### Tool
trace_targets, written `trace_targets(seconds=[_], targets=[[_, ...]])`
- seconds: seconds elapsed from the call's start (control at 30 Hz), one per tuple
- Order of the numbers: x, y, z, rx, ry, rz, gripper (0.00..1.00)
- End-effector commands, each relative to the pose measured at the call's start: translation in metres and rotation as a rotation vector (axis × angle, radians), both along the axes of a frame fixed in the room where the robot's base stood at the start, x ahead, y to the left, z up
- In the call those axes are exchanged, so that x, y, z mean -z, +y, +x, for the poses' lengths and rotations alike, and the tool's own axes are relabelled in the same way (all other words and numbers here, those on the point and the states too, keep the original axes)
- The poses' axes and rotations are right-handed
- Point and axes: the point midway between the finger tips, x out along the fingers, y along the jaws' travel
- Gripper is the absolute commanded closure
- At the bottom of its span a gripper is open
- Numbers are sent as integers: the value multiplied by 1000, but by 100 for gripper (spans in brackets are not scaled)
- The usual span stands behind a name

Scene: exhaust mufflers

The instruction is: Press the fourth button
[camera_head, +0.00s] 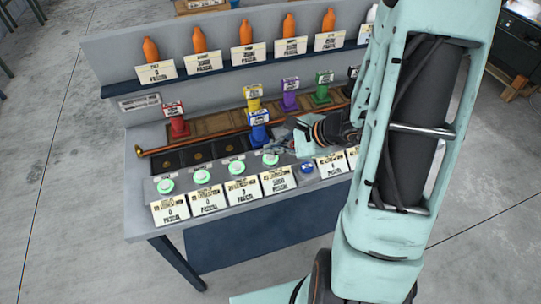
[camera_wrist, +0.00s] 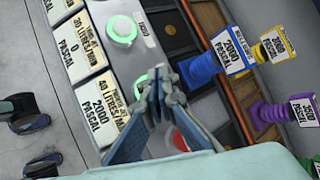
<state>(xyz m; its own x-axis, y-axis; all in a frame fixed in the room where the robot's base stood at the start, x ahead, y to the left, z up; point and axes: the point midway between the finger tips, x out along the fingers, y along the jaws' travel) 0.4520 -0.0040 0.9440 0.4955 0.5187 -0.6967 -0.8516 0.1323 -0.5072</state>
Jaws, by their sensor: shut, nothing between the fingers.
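A row of round buttons with glowing green rings runs along the front of the bench. From the left they are the first button (camera_head: 165,186), the second (camera_head: 201,176), the third (camera_head: 236,167) and the fourth (camera_head: 271,159). My gripper (camera_head: 277,149) is shut and empty, low over the bench just behind the fourth button. In the wrist view my gripper's closed fingertips (camera_wrist: 162,80) overlap the fourth button (camera_wrist: 139,86) and hide part of it. The third button (camera_wrist: 121,30) is fully visible there. I cannot tell whether the fingertips touch the fourth button.
White label cards (camera_head: 279,181) stand in front of the buttons. Orange bottles line the shelf (camera_head: 220,75).

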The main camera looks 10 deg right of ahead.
Motion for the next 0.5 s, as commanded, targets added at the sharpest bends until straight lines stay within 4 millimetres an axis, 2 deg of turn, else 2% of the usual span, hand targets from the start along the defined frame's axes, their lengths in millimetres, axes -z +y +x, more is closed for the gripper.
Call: trace_targets(seconds=[0.5], targets=[[5, 0, 0, -1, -1, 0, 100]])
